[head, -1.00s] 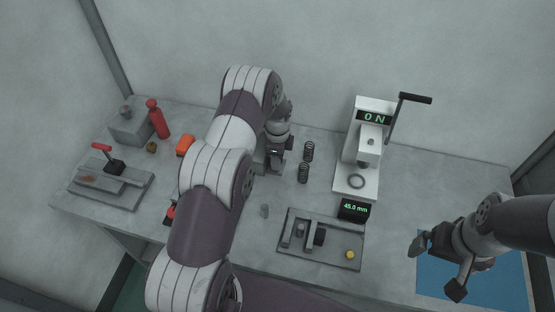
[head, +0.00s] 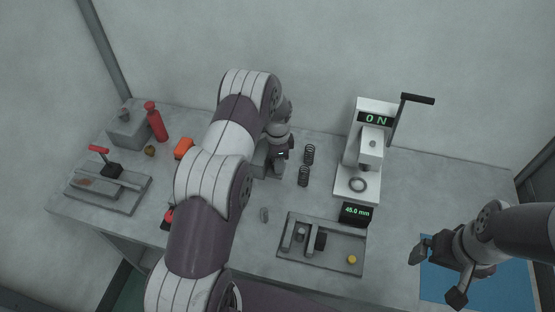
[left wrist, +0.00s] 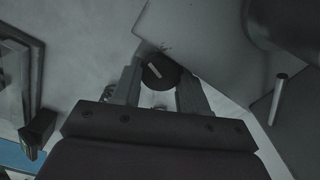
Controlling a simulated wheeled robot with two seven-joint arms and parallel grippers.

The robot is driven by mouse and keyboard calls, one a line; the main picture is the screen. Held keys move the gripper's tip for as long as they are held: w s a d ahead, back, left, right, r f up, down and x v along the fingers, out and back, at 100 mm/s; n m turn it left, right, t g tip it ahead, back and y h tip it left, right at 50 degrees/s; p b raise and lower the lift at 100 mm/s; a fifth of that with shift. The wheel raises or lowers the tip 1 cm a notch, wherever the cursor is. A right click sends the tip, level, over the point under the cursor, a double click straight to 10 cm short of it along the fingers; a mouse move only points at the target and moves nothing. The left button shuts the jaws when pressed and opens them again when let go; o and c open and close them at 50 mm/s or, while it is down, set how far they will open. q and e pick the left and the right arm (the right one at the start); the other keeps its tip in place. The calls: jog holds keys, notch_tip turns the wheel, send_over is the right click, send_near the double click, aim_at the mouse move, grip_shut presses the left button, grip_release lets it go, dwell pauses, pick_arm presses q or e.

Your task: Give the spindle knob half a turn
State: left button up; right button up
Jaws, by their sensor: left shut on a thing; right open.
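The spindle knob (left wrist: 160,72) is a round dark knob with a pale line across its top, in the left wrist view. My left gripper (left wrist: 160,86) is shut on it, with one finger on each side. The pale line lies slanted in that picture. In the head view my left gripper (head: 276,158) is at the back middle of the bench, beside a grey block, and my own arm hides much of it. I cannot make out the knob there. My right gripper (head: 436,272) is open and empty over the blue mat at the right.
Two dark springs (head: 306,165) stand just right of my left gripper. A white press (head: 357,170) reading ON stands further right, with a 45.0 mm display (head: 355,213). A grey tray (head: 325,257) lies in front. A red bottle (head: 156,121) stands at the left.

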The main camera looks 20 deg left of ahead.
pick_arm(q)
jog(key=o, duration=1.1)
jog(key=shift+c, duration=0.2)
